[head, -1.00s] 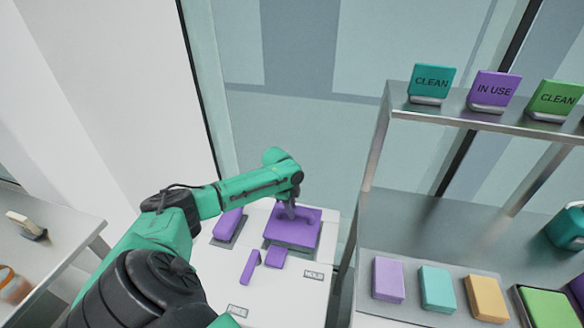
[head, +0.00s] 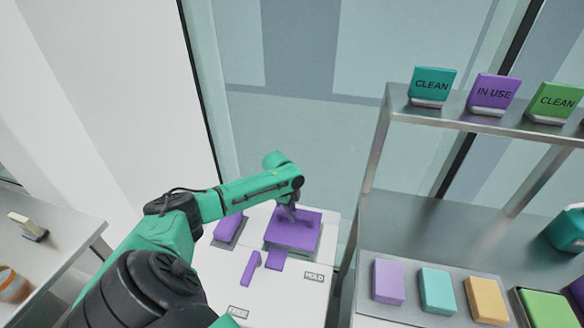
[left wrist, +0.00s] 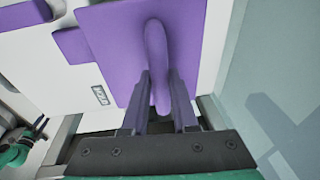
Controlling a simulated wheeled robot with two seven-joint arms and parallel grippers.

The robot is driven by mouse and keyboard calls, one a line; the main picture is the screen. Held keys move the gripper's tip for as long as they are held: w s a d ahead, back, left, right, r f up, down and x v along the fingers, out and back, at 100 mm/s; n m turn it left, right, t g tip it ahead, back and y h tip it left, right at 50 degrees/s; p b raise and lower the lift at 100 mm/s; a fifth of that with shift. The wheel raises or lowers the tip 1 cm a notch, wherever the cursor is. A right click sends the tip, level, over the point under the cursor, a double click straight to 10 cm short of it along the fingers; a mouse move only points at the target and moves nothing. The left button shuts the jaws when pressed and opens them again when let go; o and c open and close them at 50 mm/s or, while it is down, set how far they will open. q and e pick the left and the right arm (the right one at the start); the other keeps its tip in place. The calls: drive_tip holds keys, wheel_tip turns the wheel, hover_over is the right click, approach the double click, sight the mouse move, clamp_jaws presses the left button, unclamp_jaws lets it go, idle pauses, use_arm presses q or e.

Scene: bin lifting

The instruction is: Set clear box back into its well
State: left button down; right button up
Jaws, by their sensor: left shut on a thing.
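I cannot make out a clear see-through box in either view. A square purple lid-like plate with a raised handle (head: 305,238) lies flat on a grey base at the back of the white worktop. My left gripper (head: 289,212) is above it, pointing down. In the left wrist view the gripper (left wrist: 159,105) has its two fingers on either side of the purple handle (left wrist: 156,45), shut on it. The purple plate (left wrist: 115,50) fills the middle of that view. Whatever is under the plate is hidden.
Several smaller purple blocks lie left and in front of the plate, one (head: 228,226) on a grey pad. The worktop (head: 285,295) carries a HOLD label (head: 314,277). A metal shelf (head: 425,205) with coloured blocks and signs stands right. A glass wall is behind.

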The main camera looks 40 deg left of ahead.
use_arm(q)
drive_tip(key=c, duration=0.6)
unclamp_jaws()
wheel_tip(320, 180, up, 14)
drive_tip(key=s+a+b, duration=0.1)
drive_tip(key=s, duration=0.1)
drive_tip(key=shift+s+a+r, duration=0.15)
drive_tip(key=shift+s, duration=0.05)
